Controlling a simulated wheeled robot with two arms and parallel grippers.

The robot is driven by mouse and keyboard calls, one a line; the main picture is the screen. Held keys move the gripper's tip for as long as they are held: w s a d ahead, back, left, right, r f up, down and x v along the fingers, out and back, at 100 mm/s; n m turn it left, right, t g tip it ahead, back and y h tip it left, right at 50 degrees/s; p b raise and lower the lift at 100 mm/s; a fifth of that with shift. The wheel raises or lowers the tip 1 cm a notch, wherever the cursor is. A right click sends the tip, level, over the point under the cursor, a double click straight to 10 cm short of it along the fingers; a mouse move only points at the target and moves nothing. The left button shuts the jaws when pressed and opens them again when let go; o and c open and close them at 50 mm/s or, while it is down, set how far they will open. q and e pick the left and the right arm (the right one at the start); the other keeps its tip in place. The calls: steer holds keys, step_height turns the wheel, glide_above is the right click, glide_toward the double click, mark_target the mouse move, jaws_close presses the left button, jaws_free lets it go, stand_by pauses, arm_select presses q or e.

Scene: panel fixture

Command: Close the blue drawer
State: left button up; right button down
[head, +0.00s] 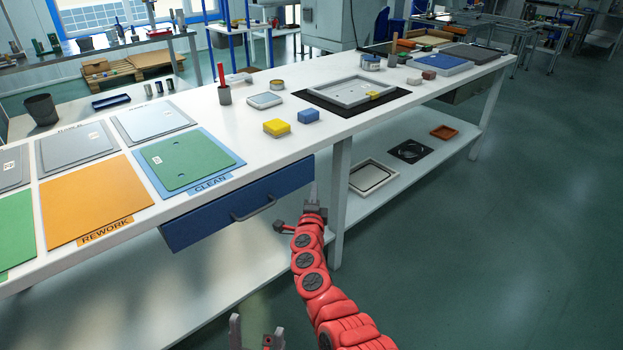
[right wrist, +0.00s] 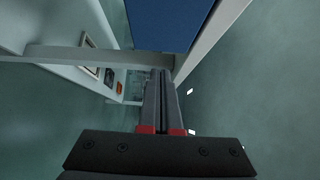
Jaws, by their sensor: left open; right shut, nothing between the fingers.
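The blue drawer (head: 220,213) hangs under the front edge of the white table, with a dark bar handle (head: 254,210) on its front. How far it stands out cannot be told clearly. Its blue surface also fills the top middle of the right wrist view (right wrist: 170,22). My right gripper (head: 315,192) is shut and empty beside the right end of the drawer front, well right of the handle. Whether it touches the drawer cannot be told. My left gripper (head: 257,335) is open and empty at the bottom edge of the head view, below and apart from the drawer.
A white table leg (head: 340,200) stands just right of my right gripper. A lower shelf (head: 235,275) runs beneath the drawer. A green panel (head: 185,158) and an orange panel (head: 95,200) lie on the tabletop above. The floor (head: 450,250) at the right is clear.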

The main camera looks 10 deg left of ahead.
steer(key=s+d+p, duration=0.1)
steer(key=s+p, duration=0.1)
steer(key=s, duration=0.5)
steer(key=shift+s+d+f+p, duration=0.15)
steer(key=shift+d+p, duration=0.05)
steer(key=shift+p, duration=0.2)
